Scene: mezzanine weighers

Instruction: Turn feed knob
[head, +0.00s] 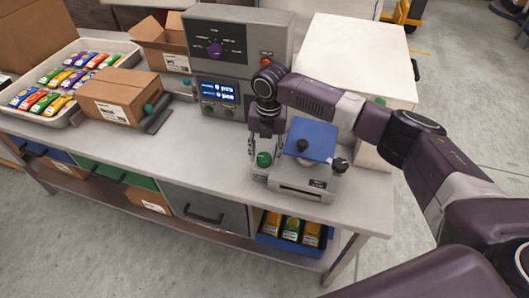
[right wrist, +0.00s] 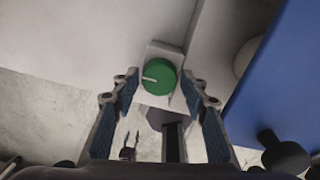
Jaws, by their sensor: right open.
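A round green knob (head: 263,159) with a white pointer line sits on the left side of a small grey weigher (head: 305,190) with a blue top plate. My right gripper (head: 262,147) points down over this knob. In the right wrist view the green knob (right wrist: 159,77) shows between and just beyond the tips of the open fingers (right wrist: 160,92), with a gap on both sides. The pointer line points left in that view. My left gripper is not in view.
Cartons (head: 110,98) and a tray of colourful packets (head: 75,112) are at left. Bare tabletop (head: 200,150) lies left of the weigher.

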